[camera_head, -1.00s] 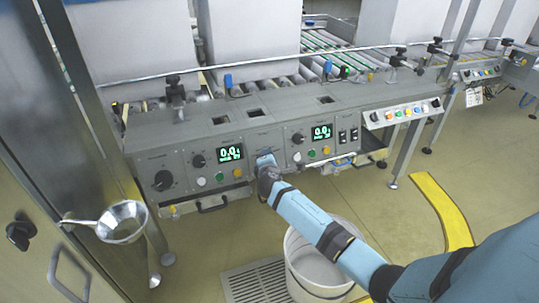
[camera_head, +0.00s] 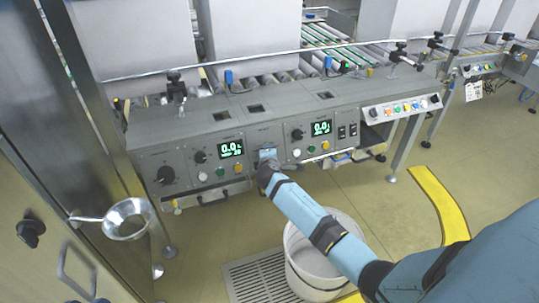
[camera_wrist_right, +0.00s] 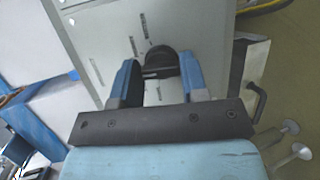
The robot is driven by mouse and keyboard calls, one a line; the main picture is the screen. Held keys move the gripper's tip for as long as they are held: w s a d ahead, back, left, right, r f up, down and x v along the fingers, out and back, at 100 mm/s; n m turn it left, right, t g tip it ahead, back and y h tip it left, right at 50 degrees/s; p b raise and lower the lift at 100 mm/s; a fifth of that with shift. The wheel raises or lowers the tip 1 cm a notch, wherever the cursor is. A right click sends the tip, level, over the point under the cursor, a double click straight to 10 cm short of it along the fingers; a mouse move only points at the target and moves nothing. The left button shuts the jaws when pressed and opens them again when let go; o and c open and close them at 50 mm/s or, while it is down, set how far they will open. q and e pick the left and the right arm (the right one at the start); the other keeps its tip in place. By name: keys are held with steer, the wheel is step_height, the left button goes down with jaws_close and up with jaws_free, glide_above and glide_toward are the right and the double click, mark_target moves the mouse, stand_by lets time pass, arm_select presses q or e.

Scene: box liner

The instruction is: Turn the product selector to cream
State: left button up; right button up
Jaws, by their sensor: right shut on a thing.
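A black rotary knob (camera_wrist_right: 162,64), apparently the product selector, sits on the grey panel in the right wrist view. The blue fingers of my right gripper (camera_wrist_right: 159,66) are on either side of it and shut on it. Small printed labels surround the knob, too small to read, so I cannot tell which product it points to. In the head view my right gripper (camera_head: 267,157) is at the middle of the control panel (camera_head: 262,142) and hides the knob. My left gripper is not in view.
Other dials (camera_head: 166,175), coloured buttons and two green displays (camera_head: 231,149) flank the gripper. A white bucket (camera_head: 312,285) stands on the floor below my right arm. A metal funnel (camera_head: 130,218) hangs at the left, and a yellow floor stripe (camera_head: 440,205) lies at the right.

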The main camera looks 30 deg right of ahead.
steer(key=o, duration=0.9)
arm_select(q)
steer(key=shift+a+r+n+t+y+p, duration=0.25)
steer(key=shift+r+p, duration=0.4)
steer(key=shift+p, duration=0.55)
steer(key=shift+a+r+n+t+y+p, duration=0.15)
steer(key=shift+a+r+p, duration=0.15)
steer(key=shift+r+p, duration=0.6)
arm_select(e)
steer(key=shift+v, duration=6.9)
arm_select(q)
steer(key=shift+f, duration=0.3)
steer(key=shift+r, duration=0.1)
